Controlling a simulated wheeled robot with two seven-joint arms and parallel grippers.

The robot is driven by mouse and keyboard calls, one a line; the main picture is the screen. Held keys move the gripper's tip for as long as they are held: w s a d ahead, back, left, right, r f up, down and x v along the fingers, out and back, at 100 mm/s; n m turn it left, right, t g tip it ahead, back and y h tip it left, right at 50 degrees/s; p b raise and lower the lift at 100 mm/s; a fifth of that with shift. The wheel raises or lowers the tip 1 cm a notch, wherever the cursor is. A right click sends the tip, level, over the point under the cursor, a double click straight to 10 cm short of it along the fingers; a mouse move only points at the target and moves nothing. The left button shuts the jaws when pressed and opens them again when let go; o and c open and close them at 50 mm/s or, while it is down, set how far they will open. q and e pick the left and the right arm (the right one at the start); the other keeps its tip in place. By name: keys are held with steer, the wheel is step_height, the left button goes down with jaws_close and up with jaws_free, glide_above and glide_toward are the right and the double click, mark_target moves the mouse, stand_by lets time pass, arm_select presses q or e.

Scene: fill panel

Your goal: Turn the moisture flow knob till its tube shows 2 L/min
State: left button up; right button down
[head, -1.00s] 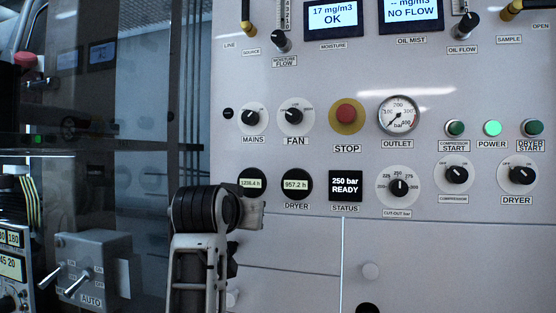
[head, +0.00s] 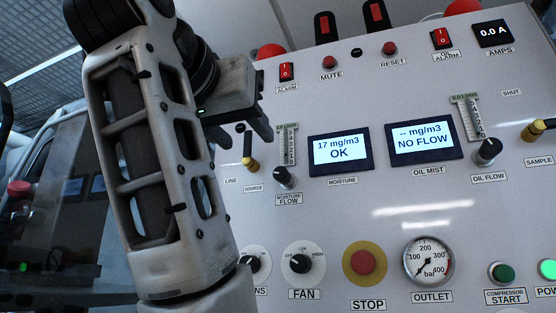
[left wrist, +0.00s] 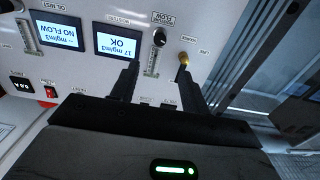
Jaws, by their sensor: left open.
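The moisture flow knob (head: 282,178) is black with a pale pointer mark, on the white panel below its flow tube (head: 287,145). The tube's scale is too small to read. In the left wrist view the knob (left wrist: 160,37) and tube (left wrist: 152,62) show beyond the fingers, upside down. The moisture display (head: 340,151) reads 17 mg/m3 OK. My left gripper (head: 244,135) is open and empty, up and left of the knob and apart from it. In the left wrist view its fingers (left wrist: 160,72) stand on either side of the tube. My right gripper is not in view.
A yellow source valve (head: 250,165) is just left of the knob. The oil mist display (head: 424,141) and oil flow knob (head: 488,151) are to the right. Alarm switches line the panel above. The fan knob (head: 301,263) and red stop button (head: 363,261) are below.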

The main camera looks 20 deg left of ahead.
mark_target(280, 172)
arm_select(q)
steer(key=w+p, duration=0.1)
steer(key=w, duration=0.3)
steer(key=w+p, duration=0.2)
steer(key=w, duration=0.3)
steer(key=w+p, duration=0.2)
steer(key=w, duration=0.3)
steer(key=shift+d, duration=0.25)
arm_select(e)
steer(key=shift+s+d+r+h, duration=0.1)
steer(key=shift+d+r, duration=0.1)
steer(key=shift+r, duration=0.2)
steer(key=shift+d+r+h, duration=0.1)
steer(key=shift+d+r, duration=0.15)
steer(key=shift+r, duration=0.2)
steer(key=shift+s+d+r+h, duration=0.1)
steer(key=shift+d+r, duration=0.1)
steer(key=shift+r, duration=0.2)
arm_select(q)
steer(key=c, duration=1)
